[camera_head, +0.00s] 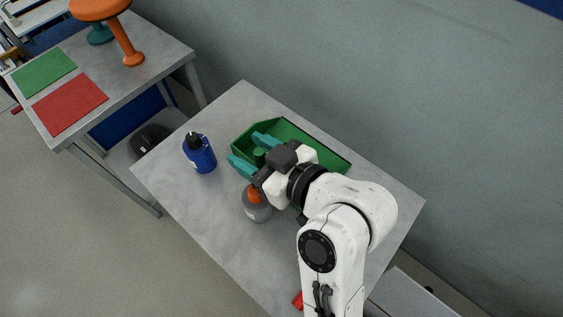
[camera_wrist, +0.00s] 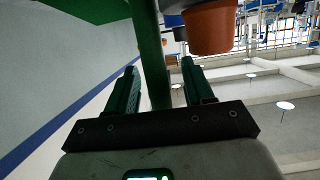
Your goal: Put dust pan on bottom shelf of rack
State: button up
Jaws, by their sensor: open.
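The green dust pan (camera_head: 284,126) lies on the grey table at the wall side, partly hidden behind my gripper. My gripper (camera_head: 253,153) is open over it, with its teal fingers apart and a green handle (camera_head: 259,157) showing between them. In the wrist view the handle (camera_wrist: 152,55) runs between the two open fingers (camera_wrist: 158,85), with the green pan body above left. Whether the fingers touch the handle cannot be told. No rack is clearly identifiable; a low grey surface (camera_head: 410,295) shows at the lower right.
A blue bottle (camera_head: 200,155) stands left of my gripper. A grey bottle with an orange top (camera_head: 256,204) stands close below my fingers. A red item (camera_head: 298,300) is partly hidden by my arm. A second table (camera_head: 125,75) is at the upper left, and the wall (camera_head: 400,90) is behind.

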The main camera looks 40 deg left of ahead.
jog(key=shift+c, duration=0.4)
grip_shut()
